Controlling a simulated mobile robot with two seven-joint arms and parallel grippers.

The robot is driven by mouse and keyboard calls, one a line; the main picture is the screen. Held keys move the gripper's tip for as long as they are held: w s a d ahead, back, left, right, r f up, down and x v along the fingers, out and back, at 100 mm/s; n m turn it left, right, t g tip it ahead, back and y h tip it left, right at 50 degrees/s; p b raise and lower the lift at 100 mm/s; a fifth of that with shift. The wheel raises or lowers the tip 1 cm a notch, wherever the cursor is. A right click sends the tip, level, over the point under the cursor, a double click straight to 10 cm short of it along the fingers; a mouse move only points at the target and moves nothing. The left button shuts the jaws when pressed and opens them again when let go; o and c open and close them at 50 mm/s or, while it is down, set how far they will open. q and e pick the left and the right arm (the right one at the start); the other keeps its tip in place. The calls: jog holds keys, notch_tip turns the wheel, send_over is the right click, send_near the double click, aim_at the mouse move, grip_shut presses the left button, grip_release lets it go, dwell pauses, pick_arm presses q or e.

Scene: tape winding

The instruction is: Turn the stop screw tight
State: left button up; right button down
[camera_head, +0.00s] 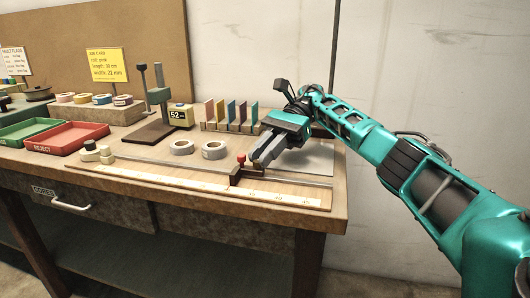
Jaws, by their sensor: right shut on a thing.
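The measuring rule (190,186) lies along the bench's front, with a rail behind it. A dark stop (238,176) sits on the rail right of the middle, with a small red knob (241,158) standing up from it. My right gripper (256,161) reaches down from the right and is shut at the stop, just right of the red knob. It appears to hold the stop screw, whose gripped part is hidden by the fingers. My left gripper is not in view.
Two tape rolls (213,150) lie behind the rail. A stand with a "52" display (178,115) and a rack of coloured plates (231,113) stand farther back. A red reject tray (68,138) is at left. A yellow card (105,65) reads width 32 mm.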

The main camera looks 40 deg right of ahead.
jog(key=shift+f, duration=0.1)
jog(key=c, duration=1.3)
grip_release()
jog(key=shift+c, duration=0.2)
jog(key=shift+o, duration=1.3)
jog(key=shift+r, duration=0.2)
jog(key=shift+m+t, duration=0.5)
